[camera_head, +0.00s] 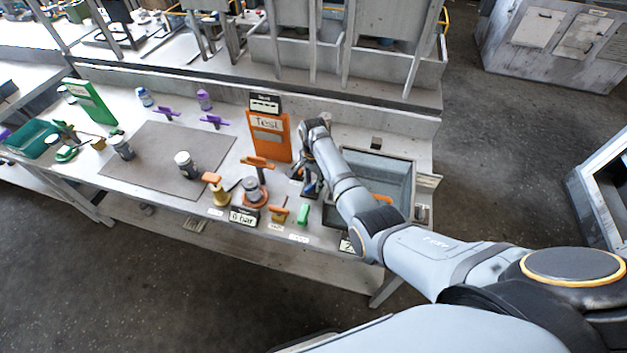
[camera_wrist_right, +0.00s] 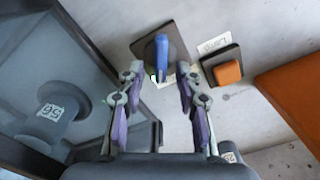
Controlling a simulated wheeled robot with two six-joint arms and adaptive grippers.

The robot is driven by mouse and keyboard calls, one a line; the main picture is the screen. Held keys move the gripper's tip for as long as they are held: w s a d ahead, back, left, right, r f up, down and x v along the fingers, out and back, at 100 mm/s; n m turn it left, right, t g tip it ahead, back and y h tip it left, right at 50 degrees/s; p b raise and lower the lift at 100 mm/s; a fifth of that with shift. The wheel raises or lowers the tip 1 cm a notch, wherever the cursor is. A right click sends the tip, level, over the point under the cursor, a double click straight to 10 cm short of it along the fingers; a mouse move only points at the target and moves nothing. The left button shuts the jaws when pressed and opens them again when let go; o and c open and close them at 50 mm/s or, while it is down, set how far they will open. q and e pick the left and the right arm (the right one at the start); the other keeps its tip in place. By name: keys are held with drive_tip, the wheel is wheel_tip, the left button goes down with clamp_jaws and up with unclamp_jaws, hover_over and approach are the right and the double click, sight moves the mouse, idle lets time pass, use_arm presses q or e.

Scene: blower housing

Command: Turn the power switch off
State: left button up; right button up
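In the right wrist view a blue lever (camera_wrist_right: 161,57) stands on a dark square plate (camera_wrist_right: 176,46) on the grey bench. It looks like the power switch, but its white label is mostly hidden behind it. My right gripper (camera_wrist_right: 166,92) is open and empty, its two fingers spread to either side of the lever's line. The lever lies just beyond the fingertips, and I see no clear contact. In the head view my right gripper (camera_head: 308,182) hangs over the bench beside the grey bin and partly hides the switch. My left gripper is not in view.
An orange button (camera_wrist_right: 228,73) labelled "Lamp" sits right of the lever, with an orange panel (camera_wrist_right: 296,98) beyond. A grey bin (camera_head: 402,170) is close on the other side. The orange "Test" board (camera_head: 270,150), a "0 bar" sign (camera_head: 243,217) and a green block (camera_head: 303,214) stand nearby.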

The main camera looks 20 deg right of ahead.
clamp_jaws()
drive_tip(key=shift+r+n, duration=0.1)
drive_tip(key=shift+n, duration=0.2)
drive_tip(key=shift+w+n+p, duration=0.1)
drive_tip(key=shift+n+p, duration=0.5)
drive_tip(key=n, duration=0.1)
drive_tip(key=n+p, duration=0.1)
drive_tip(key=shift+w+a+n, duration=0.15)
drive_tip(key=shift+n, duration=0.15)
drive_tip(key=n, duration=0.1)
drive_tip(key=n+p, duration=0.1)
drive_tip(key=n, duration=0.1)
drive_tip(key=shift+w+a+n, duration=0.15)
drive_tip(key=shift+n, duration=0.15)
drive_tip(key=shift+a+n+p, duration=0.15)
drive_tip(key=shift+n+p, duration=0.1)
drive_tip(key=shift+n, duration=0.7)
drive_tip(key=shift+a+n+p, duration=0.1)
drive_tip(key=shift+n+p, duration=0.1)
drive_tip(key=shift+n, duration=0.75)
